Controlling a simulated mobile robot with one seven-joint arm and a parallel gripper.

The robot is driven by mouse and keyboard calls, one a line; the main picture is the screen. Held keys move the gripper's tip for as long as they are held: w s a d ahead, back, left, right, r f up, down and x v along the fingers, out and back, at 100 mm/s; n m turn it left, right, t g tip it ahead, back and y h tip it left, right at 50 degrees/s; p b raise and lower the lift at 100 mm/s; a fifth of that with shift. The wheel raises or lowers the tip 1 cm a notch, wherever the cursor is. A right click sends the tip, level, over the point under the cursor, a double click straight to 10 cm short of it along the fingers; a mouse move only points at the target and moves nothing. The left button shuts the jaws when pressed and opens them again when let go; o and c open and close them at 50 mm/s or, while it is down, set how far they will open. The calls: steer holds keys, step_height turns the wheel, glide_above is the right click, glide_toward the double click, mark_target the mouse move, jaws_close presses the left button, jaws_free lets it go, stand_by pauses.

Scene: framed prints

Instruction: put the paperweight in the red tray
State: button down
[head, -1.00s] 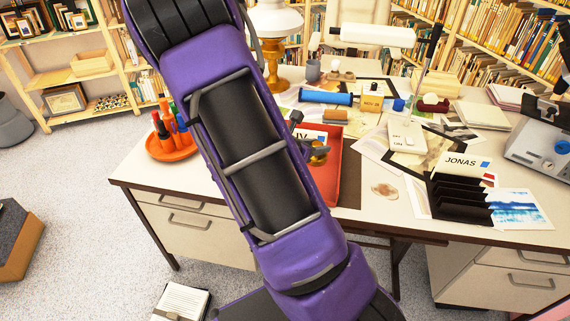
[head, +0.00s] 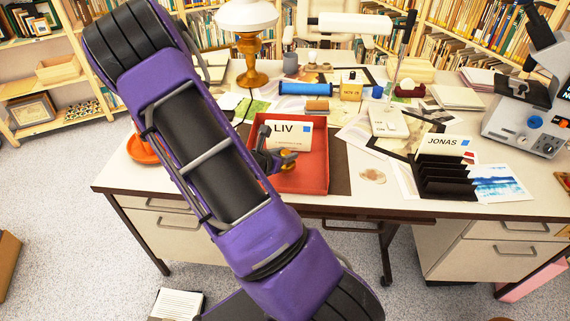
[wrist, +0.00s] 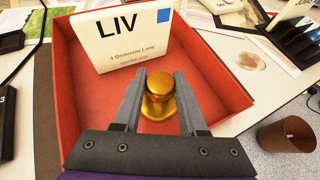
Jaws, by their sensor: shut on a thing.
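The paperweight is a shiny brass, knob-like piece with a wide round base (wrist: 158,102); it also shows in the head view (head: 289,157). My gripper (wrist: 160,84) is shut on it, one grey finger on each side. In the head view my gripper (head: 272,160) is at the red tray (head: 315,180), partly hidden by my purple arm. The paperweight is inside the outline of the red tray (wrist: 215,70), above its red floor. I cannot tell whether its base touches the floor.
A white card reading LIV (head: 290,133) stands at the tray's back. A black letter rack (head: 445,180) with a JONAS card is to the right. A brass lamp (head: 250,65) and a blue roll (head: 305,88) are behind. An orange dish (head: 140,150) is at left.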

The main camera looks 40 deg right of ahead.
steer(key=shift+f+b, duration=0.3)
steer(key=shift+f, duration=1.5)
steer(key=shift+f, duration=0.1)
steer(key=shift+f, duration=0.15)
steer(key=shift+c, duration=2.3)
jaws_free()
steer(key=shift+r, duration=0.35)
steer(key=p+v, duration=0.1)
steer(key=v, duration=1.1)
steer(key=shift+f+p, duration=0.2)
steer(key=shift+p, duration=0.15)
